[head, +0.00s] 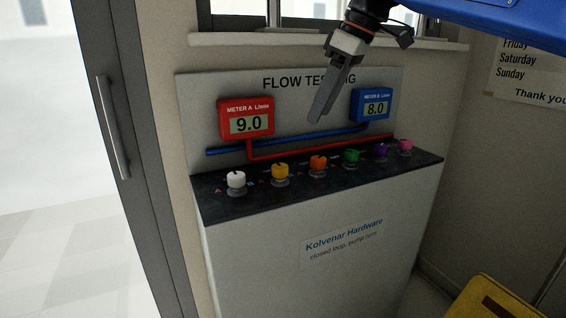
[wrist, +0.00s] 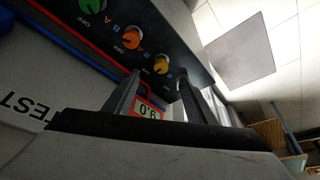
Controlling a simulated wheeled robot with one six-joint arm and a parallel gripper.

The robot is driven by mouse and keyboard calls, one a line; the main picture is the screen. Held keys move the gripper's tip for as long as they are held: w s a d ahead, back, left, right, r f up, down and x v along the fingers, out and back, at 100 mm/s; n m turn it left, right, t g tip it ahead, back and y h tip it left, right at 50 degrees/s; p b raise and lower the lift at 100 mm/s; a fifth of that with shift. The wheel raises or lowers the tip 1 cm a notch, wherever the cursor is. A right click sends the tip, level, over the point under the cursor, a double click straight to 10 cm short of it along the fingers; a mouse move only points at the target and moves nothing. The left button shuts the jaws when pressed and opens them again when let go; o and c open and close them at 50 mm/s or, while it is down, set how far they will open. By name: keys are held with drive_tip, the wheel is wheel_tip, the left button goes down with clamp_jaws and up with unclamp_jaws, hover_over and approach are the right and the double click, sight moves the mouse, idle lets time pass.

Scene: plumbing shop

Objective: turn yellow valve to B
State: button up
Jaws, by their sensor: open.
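The yellow valve (head: 280,172) is a small knob on the dark top of the flow-testing bench, second from the left, between the white valve (head: 236,180) and the orange valve (head: 318,163). It also shows in the wrist view (wrist: 161,65), beyond my fingers. The exact setting its pointer faces is too small to tell. My gripper (head: 322,112) hangs in front of the back panel, above and apart from the valves. In the wrist view its two fingers (wrist: 160,95) are spread with no valve between them.
Green (head: 351,156), purple (head: 381,150) and pink (head: 405,146) valves continue the row to the right. The red meter (head: 246,119) reads 9.0 and the blue meter (head: 371,104) reads 8.0. Red and blue pipes (head: 300,149) run behind the valves. A yellow object (head: 495,300) stands at lower right.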

drive_tip(key=a+r+n, duration=0.1)
drive_tip(key=a, duration=0.1)
approach(281, 166)
drive_tip(key=x, duration=0.8)
drive_tip(key=shift+a+f, duration=0.1)
drive_tip(key=shift+f, duration=0.3)
drive_tip(key=c, duration=1)
